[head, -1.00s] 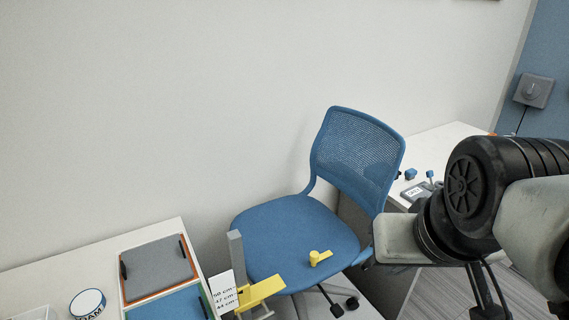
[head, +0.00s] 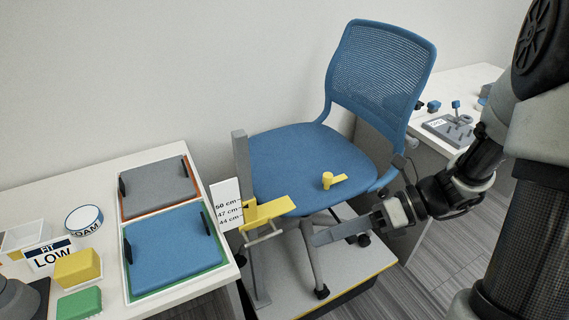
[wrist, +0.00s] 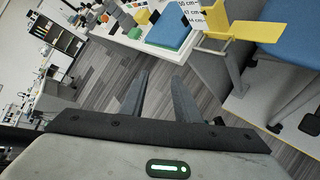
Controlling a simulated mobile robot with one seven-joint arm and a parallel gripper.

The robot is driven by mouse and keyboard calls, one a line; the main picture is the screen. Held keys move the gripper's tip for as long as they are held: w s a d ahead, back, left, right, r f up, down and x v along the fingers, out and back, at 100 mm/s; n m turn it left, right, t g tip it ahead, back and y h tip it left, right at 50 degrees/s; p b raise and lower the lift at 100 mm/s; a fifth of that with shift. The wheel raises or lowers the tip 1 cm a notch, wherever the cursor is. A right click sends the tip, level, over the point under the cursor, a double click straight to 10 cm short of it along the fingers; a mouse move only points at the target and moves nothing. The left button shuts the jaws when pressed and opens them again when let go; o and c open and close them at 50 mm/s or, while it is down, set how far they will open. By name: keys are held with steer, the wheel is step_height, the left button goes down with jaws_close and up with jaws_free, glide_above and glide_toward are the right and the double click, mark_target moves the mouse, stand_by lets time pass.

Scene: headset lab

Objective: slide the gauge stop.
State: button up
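The gauge stop is a yellow slider (head: 264,211) on a grey upright post (head: 240,150). A white card (head: 227,205) marked 50, 47 and 44 cm stands beside it, and the stop's left end is near the lower marks. A thin pale bar (head: 265,236) sticks out below the yellow arm. In the wrist view the yellow stop (wrist: 256,31) is at the upper right, beyond my fingers. My gripper (head: 318,238) is to the right of the stop, apart from it. The wrist view shows my gripper (wrist: 160,76) open, with nothing between the fingers.
A blue chair (head: 300,155) with a yellow piece (head: 329,180) on its seat stands behind the gauge, on a grey platform (head: 285,285). The left table holds a blue pad (head: 172,250), a grey pad (head: 158,188) and blocks. A chair leg is close to my gripper.

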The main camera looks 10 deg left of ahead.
steer(key=w+d+f+m+t+y+b, duration=0.2)
steer(key=w+f+m+t+y+b, duration=0.3)
steer(key=f+m, duration=0.85)
steer(key=h+b, duration=0.1)
steer(key=b, duration=0.2)
glide_toward(266, 237)
steer(key=x, duration=1)
steer(key=shift+w+f, duration=0.2)
steer(key=shift+f, duration=0.15)
steer(key=shift+c, duration=0.2)
jaws_close()
steer(key=shift+r, duration=0.1)
